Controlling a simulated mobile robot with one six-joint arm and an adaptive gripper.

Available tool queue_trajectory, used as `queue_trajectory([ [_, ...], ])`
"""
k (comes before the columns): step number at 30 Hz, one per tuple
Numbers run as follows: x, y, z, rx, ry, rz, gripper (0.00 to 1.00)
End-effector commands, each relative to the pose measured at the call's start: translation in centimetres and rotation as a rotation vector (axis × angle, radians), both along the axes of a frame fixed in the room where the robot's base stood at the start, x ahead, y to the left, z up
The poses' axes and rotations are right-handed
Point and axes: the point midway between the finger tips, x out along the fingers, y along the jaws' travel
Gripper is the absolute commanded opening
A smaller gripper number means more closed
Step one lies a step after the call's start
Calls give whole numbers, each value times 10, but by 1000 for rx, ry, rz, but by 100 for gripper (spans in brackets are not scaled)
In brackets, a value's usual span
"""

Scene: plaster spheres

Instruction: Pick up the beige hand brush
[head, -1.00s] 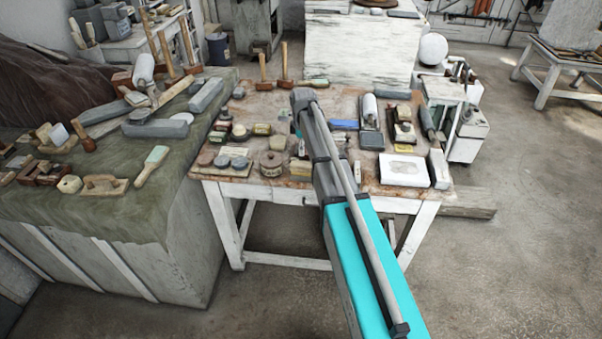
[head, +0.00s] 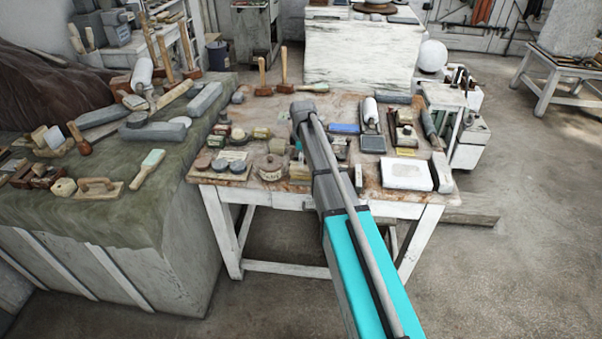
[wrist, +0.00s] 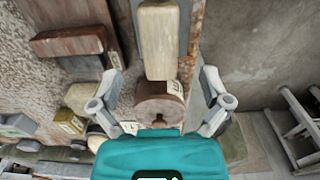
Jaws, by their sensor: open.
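A pale beige, rounded oblong block (wrist: 160,40) lies at the top middle of the wrist view, its near end by a round brown labelled tin (wrist: 158,108). I take the block for the beige hand brush, but no bristles show. My gripper (wrist: 162,84) is open and empty, its two fingers apart on either side of the tin, with the beige block beyond the fingertips. In the head view the tin (head: 272,168) stands near the worktable's front edge. There my arm covers the gripper and much of the table beside the tin.
The white worktable (head: 235,193) is crowded with small tins, boxes and tools. A white slab (head: 407,174) lies at its right. The green-covered bench (head: 115,220) on the left holds more tools. Open floor (head: 530,220) lies to the right.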

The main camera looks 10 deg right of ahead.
Motion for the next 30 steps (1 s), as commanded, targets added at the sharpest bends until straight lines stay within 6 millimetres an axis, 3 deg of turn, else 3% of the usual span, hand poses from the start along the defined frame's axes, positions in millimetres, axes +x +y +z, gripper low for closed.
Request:
queue_trajectory([
  [8, 1, 1, -10, 0, 0, 0, 97],
  [24, 2, 2, -48, 0, 0, 0, 97],
  [30, 2, 2, -53, 0, 0, 0, 97],
])
